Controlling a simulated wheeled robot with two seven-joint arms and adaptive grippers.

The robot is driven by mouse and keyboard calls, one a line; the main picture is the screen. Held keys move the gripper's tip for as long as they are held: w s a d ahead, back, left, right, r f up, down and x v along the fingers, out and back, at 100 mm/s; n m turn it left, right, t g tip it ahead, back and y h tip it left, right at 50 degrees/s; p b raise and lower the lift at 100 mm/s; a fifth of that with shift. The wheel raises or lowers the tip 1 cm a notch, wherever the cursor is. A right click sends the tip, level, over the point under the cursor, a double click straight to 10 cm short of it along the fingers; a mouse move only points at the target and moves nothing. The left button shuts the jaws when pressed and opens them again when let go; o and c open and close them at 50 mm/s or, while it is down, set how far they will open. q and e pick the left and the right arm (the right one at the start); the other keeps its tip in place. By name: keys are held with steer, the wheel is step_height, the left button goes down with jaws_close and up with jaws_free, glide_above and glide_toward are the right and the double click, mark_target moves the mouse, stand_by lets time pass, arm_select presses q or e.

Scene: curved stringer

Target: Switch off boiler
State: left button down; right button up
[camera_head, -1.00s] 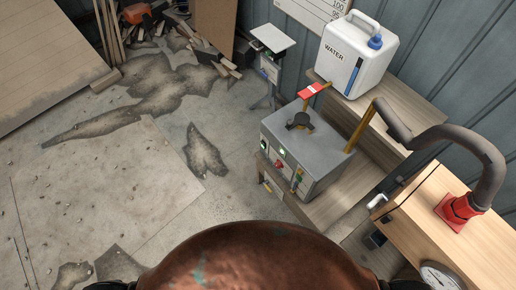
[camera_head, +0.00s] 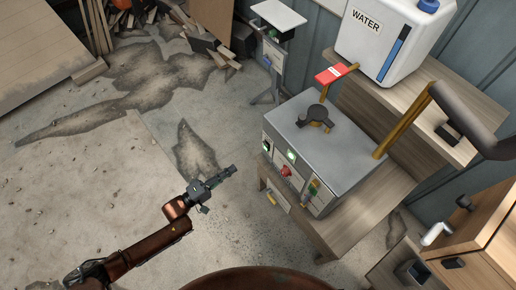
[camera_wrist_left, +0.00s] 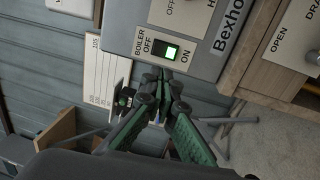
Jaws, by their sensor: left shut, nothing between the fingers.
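The grey metal boiler box (camera_head: 325,135) stands on a wooden bench. My left gripper (camera_head: 232,169) is shut and empty, left of the box's front in the head view. In the left wrist view its fingertips (camera_wrist_left: 163,78) appear just below the switch; contact is not clear. My right gripper is out of view.
A white water canister (camera_head: 390,45) stands on a shelf behind the box. A brown pipe (camera_head: 402,120) rises from the box. A small stand (camera_head: 278,20) is behind it, and a wooden cabinet (camera_head: 490,235) is at right. The floor (camera_head: 90,180) at left is mostly open.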

arm_select(q)
steer(key=shift+r, duration=0.15)
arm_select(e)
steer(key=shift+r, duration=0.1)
arm_select(q)
steer(key=shift+d, duration=0.1)
steer(key=b, duration=0.3)
glide_toward(265, 146)
steer(key=x, duration=0.4)
steer(key=shift+w+d, duration=0.1)
steer(key=shift+d, duration=0.2)
steer(key=shift+b+x, duration=0.45)
steer(key=shift+x, duration=0.4)
steer(key=shift+w+d+r, duration=0.1)
steer(key=shift+w+d, duration=0.05)
steer(key=shift+w, duration=0.05)
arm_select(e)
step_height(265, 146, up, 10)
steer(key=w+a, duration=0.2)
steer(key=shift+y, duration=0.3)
arm_select(q)
steer(key=shift+r, duration=0.1)
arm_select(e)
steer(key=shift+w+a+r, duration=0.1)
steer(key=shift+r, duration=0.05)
